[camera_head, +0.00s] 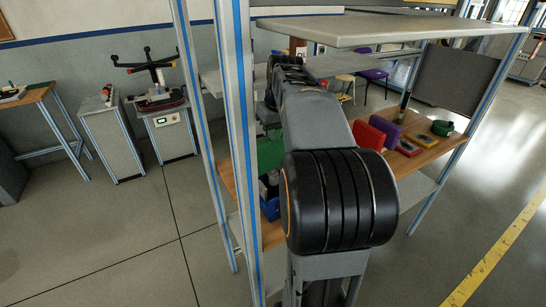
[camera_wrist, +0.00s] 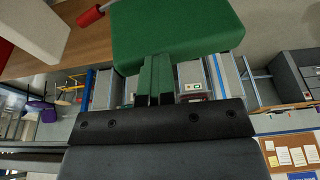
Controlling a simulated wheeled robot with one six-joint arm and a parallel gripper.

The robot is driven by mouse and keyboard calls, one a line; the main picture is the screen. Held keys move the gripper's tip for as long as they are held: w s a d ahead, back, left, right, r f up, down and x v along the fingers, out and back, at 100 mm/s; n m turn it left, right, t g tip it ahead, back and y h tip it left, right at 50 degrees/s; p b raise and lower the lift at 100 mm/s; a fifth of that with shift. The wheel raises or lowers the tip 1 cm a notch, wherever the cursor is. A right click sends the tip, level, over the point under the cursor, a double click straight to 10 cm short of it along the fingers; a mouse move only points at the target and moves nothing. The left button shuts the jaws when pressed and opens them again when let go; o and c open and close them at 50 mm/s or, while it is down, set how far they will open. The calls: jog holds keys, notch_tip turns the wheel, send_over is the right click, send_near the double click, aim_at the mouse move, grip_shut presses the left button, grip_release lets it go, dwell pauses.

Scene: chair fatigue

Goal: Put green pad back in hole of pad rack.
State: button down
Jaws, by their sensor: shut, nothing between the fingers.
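The green pad (camera_wrist: 178,28) fills the top middle of the wrist view, just beyond my gripper (camera_wrist: 155,98). In the head view my own arm hides the gripper, and a green surface (camera_head: 272,150) shows beside the arm, partly behind a post. A red pad (camera_head: 368,138) and a purple pad (camera_head: 385,128) stand on the wooden bench to the right. The pad rack and its hole are not clearly visible.
The wooden bench (camera_head: 425,150) sits inside a frame with blue-striped posts (camera_head: 238,120) and an overhead shelf (camera_head: 355,28). A blue bin (camera_head: 270,207) is left of my arm. A white block (camera_wrist: 40,28) and a red-handled item (camera_wrist: 90,16) are near the pad.

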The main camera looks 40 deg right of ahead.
jog(key=shift+r+p, duration=1.9)
jog(key=shift+r, duration=0.2)
jog(key=c, duration=1.4)
grip_release()
